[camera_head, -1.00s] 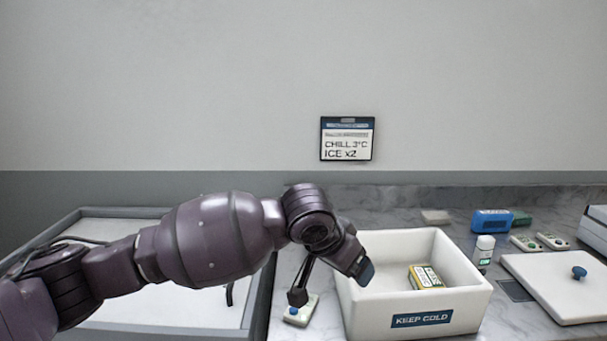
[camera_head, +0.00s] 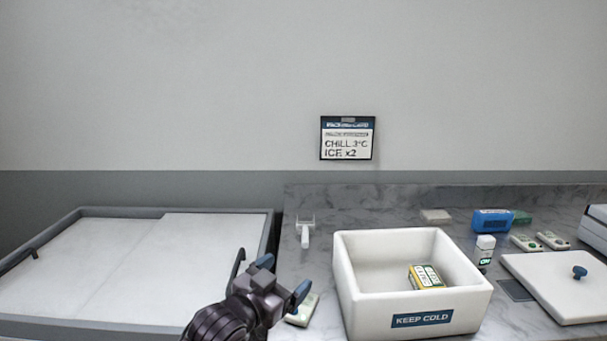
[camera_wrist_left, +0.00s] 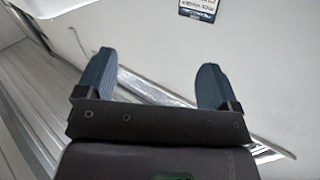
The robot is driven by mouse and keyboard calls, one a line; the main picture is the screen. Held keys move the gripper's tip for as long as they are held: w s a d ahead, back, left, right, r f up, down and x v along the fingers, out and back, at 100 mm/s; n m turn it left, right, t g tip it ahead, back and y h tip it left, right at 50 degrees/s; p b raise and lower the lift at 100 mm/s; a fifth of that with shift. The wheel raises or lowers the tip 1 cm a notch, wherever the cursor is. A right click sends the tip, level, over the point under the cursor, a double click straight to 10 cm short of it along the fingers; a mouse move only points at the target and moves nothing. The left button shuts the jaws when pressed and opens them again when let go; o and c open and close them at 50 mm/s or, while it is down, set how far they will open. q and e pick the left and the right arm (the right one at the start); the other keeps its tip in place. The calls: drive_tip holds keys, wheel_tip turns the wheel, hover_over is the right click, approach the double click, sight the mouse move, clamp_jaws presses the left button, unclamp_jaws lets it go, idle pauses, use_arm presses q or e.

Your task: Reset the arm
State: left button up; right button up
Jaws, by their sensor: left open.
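My left gripper (camera_head: 283,279) is low in the head view, left of the white box, with its blue-tipped fingers apart. In the left wrist view its two fingers (camera_wrist_left: 152,85) stand wide apart with nothing between them. Part of a small white-and-green device (camera_head: 303,311) shows just right of the gripper on the counter. My right gripper is in neither view.
A white open box (camera_head: 362,309) labelled KEEP COLD holds a yellow-and-white pack (camera_head: 425,277). A lid (camera_head: 545,284) with a blue knob lies to its right. A white bottle (camera_head: 484,251) and a blue item (camera_head: 492,221) stand behind. A grey-rimmed tray (camera_head: 150,211) at left looks empty.

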use_arm(q)
drive_tip(key=s+a+f+n+y, duration=0.35)
drive_tip(key=s+a+f, duration=0.25)
drive_tip(key=a+f, duration=0.3)
drive_tip(key=s+a+f+n+y, duration=0.2)
drive_tip(key=s+a+f+y, duration=0.3)
drive_tip(key=a+f, duration=0.45)
drive_tip(key=s+a+f+n+g+y, duration=0.1)
drive_tip(key=s+a+f, duration=0.1)
drive_tip(key=s+f, duration=0.4)
drive_tip(key=s+a+f+n+g, duration=0.1)
drive_tip(key=s+f, duration=0.4)
drive_tip(key=s, duration=0.7)
drive_tip(key=shift+a+f+n+g+y, duration=0.4)
drive_tip(key=shift+a+g, duration=0.4)
drive_tip(key=shift+a, duration=0.4)
drive_tip(key=shift+s, duration=0.1)
drive_tip(key=shift+c, duration=0.2)
